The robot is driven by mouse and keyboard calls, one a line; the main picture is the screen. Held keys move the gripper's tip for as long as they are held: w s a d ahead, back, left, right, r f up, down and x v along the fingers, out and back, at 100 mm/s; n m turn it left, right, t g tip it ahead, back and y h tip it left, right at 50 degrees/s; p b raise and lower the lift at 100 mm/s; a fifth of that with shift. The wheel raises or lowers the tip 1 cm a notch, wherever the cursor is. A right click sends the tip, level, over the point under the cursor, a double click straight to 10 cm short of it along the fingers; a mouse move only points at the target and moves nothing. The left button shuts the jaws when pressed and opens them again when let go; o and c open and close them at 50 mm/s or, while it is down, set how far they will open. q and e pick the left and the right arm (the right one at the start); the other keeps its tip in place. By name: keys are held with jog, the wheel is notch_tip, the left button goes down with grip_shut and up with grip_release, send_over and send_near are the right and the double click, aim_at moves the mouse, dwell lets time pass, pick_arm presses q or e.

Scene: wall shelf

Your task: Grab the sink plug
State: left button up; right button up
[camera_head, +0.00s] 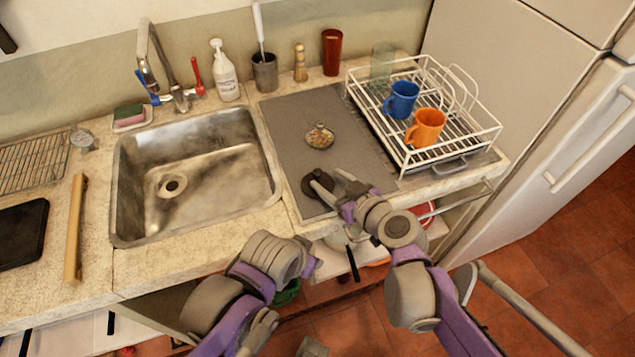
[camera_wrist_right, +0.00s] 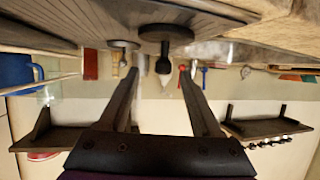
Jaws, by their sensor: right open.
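The sink plug (camera_head: 311,187) is a dark round disc with a knob. It lies on the grey drainboard right of the sink, near the counter's front edge. My right gripper (camera_head: 333,182) is open at the plug, partly covering it. In the right wrist view, which looks upside down, the plug (camera_wrist_right: 166,33) shows beyond the open fingers (camera_wrist_right: 160,92). Its knob (camera_wrist_right: 163,65) lines up between them, and I cannot tell whether either finger touches it. My left arm is low at the front of the counter; its fingers do not show.
A small patterned round item (camera_head: 319,136) lies behind the plug. A white dish rack (camera_head: 452,140) with a blue mug (camera_head: 402,98) and an orange mug (camera_head: 426,127) stands to the right. The empty sink (camera_head: 215,165) is to the left. The drainboard (camera_head: 285,120) is otherwise mostly clear.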

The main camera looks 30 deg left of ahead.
aim_at(320, 175)
jog(key=x, duration=0.4)
jog(key=shift+s+a+r, duration=0.1)
jog(key=shift+a+r, duration=0.05)
jog(key=shift+a, duration=0.15)
jog(key=shift+w+a+f, duration=0.2)
jog(key=shift+w+a, duration=0.05)
jog(key=shift+a, duration=0.15)
grip_shut()
